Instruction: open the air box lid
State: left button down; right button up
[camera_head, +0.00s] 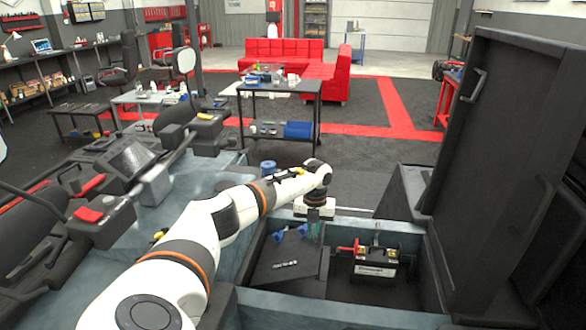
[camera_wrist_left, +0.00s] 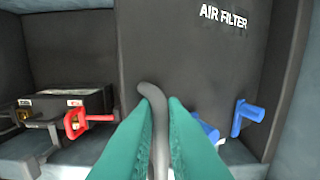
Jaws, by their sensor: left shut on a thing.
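The air box lid (camera_head: 276,263) is a dark panel in the open bay, with white lettering on it. In the left wrist view the lid (camera_wrist_left: 195,60) reads "AIR FILTER". Blue latches (camera_head: 280,236) show at its far edge; one blue latch (camera_wrist_left: 247,116) stands out at the right in the wrist view, and another is partly hidden by a finger. My left gripper (camera_head: 314,231), with teal fingers, is at the lid's far right edge. In the wrist view my left gripper (camera_wrist_left: 160,104) is shut on a grey bent handle (camera_wrist_left: 152,91). My right gripper is out of view.
A battery (camera_head: 376,268) with a red clamp (camera_head: 349,249) sits right of the air box. A tall dark cover (camera_head: 490,150) stands upright at the right. The bay's blue-grey rim (camera_head: 330,308) runs along the front. A black cart (camera_head: 280,95) stands beyond the bay.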

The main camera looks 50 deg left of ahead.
pick_arm(q)
jog(key=shift+s+a+r+p, duration=0.4)
jog(key=shift+a+r+p, duration=0.1)
jog(key=shift+r, duration=0.1)
jog(key=shift+s+a+r+p, duration=0.4)
jog(key=shift+r+p, duration=0.1)
jog(key=shift+r, duration=0.1)
jog(key=shift+s+a+r, duration=0.25)
jog(key=shift+s+a, duration=0.05)
jog(key=shift+s, duration=0.05)
jog(key=s+a+r+p, duration=0.4)
jog(key=s+a, duration=0.4)
jog(key=a, duration=0.1)
jog(key=shift+a+r, duration=0.35)
jog(key=shift+r, duration=0.05)
jog(key=c, duration=1)
grip_release()
jog(key=shift+r, duration=0.15)
